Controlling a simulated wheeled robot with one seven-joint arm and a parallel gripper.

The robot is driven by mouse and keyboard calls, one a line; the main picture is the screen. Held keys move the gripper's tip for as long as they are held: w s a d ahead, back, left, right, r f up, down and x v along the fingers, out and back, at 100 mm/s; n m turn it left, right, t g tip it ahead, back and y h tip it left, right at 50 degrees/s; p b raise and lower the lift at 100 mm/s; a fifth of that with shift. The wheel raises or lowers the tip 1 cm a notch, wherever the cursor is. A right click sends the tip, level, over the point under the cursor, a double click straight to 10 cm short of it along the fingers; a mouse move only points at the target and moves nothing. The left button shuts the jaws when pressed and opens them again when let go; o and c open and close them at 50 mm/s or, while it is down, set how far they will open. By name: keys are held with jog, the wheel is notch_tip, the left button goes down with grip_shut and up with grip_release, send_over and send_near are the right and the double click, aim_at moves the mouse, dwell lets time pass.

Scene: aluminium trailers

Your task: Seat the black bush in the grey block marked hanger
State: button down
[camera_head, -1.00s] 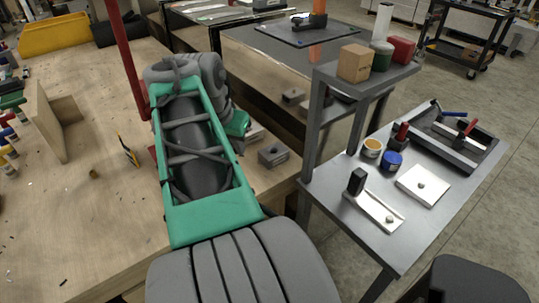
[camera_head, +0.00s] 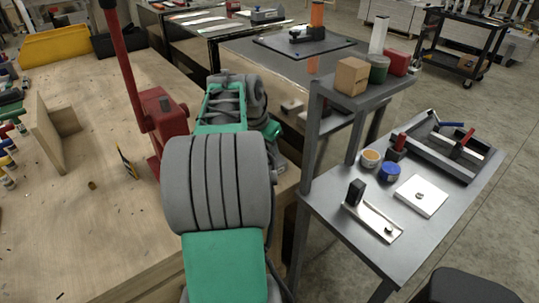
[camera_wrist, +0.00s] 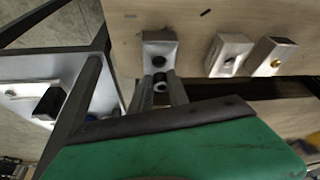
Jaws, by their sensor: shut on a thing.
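In the wrist view my gripper (camera_wrist: 160,92) is shut on a small dark bush (camera_wrist: 160,78), which shows as a ring between the two fingertips. Just beyond the fingertips is a grey block (camera_wrist: 159,45) with a dark round hole, in line with the bush. The bush appears to be short of or at the hole's near edge; I cannot tell whether they touch. No marking is legible, so I cannot confirm which block is the hanger. In the head view my arm hides the gripper and bush.
Two more blocks lie to the right in the wrist view: one with a dark hole (camera_wrist: 229,55) and one with a brass-coloured centre (camera_wrist: 270,57). In the head view a red press (camera_head: 165,120) stands beside my arm, and a grey side table (camera_head: 345,255) is at right.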

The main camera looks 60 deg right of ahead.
aim_at(273, 164)
jog(key=shift+d+f, duration=0.2)
jog(key=shift+f, duration=1.75)
jog(key=c, duration=1.3)
grip_release()
jog(key=shift+o, duration=0.2)
jog(key=shift+r, duration=0.1)
